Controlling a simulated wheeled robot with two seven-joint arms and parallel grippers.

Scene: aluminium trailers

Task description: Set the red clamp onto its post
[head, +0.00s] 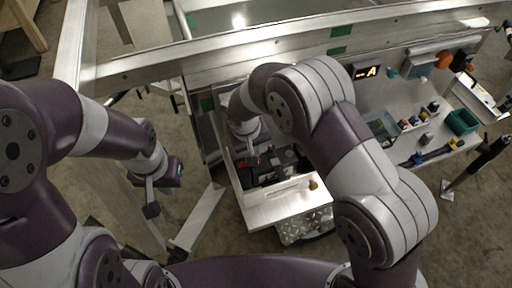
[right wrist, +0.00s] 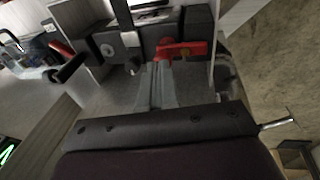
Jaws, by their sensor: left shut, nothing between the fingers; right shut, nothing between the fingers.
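The red clamp (right wrist: 182,50) shows in the right wrist view beside a dark block, just beyond my right fingertips. A small red patch also shows below my right gripper (head: 253,150) in the head view, but it is too small to make out. My right gripper (right wrist: 160,72) is shut and empty, its fingers pointing at the dark fixtures by the clamp. I cannot tell whether they touch it. My left gripper (head: 151,208) is shut and empty, hanging left of the workbench. I cannot pick out the post with certainty.
Dark blocks (head: 268,172) stand on the light bench (head: 275,208) under my right arm. A lit display (head: 367,72), a green bin (head: 461,122) and several small items are at the right. A metal rail (head: 180,62) crosses behind. Open floor lies left.

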